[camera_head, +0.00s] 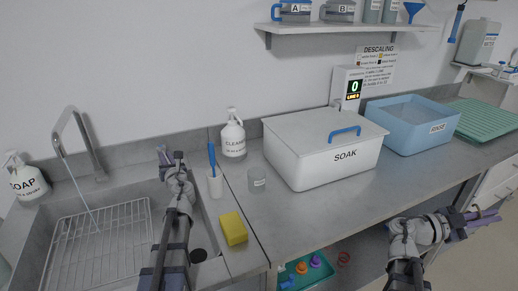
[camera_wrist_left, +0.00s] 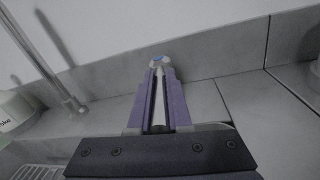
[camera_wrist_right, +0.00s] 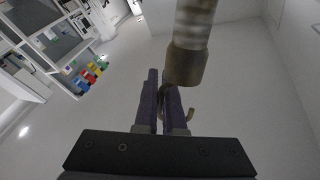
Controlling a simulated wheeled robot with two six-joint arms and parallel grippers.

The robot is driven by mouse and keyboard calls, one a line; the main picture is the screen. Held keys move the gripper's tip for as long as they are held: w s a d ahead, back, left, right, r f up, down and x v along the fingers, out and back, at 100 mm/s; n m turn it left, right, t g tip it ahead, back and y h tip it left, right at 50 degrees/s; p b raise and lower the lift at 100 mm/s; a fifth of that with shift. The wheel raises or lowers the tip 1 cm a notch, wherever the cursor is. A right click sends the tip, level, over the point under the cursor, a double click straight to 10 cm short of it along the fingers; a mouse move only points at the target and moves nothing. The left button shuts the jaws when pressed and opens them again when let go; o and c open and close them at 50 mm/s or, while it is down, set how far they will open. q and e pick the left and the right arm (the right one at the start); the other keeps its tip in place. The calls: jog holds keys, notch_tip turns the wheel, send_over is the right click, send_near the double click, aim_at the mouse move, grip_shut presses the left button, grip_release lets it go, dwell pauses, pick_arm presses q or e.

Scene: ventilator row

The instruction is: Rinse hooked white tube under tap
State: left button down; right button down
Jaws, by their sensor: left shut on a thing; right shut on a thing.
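My left gripper (camera_head: 172,158) is over the back right part of the sink, right of the tap (camera_head: 72,125). It is shut on a small white piece with a blue centre (camera_wrist_left: 159,60), which shows at its fingertips in the left wrist view. A thin pale stream falls from the tap into the sink. My right gripper (camera_head: 482,218) is at the far right, in front of the counter. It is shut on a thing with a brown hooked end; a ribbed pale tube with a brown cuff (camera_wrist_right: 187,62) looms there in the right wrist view. The fingers partly hide the grasp.
A wire rack (camera_head: 98,238) lies in the sink (camera_head: 205,225). A soap bottle (camera_head: 27,180) stands left. Right of the sink are a brush cup (camera_head: 215,184), yellow sponge (camera_head: 233,229), cleaner bottle (camera_head: 233,138), small beaker (camera_head: 257,180), lidded SOAK box (camera_head: 315,165) and blue RINSE tub (camera_head: 415,138).

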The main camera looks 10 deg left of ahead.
pick_arm(q)
jog(key=shift+w+d+n+g+y, duration=0.15)
jog(key=shift+d+n+g+y, duration=0.1)
jog(key=shift+n+g+y, duration=0.2)
jog(key=c, duration=0.8)
grip_release()
jog(key=shift+c, duration=0.2)
jog(key=v, duration=1.2)
jog(key=shift+f, duration=0.1)
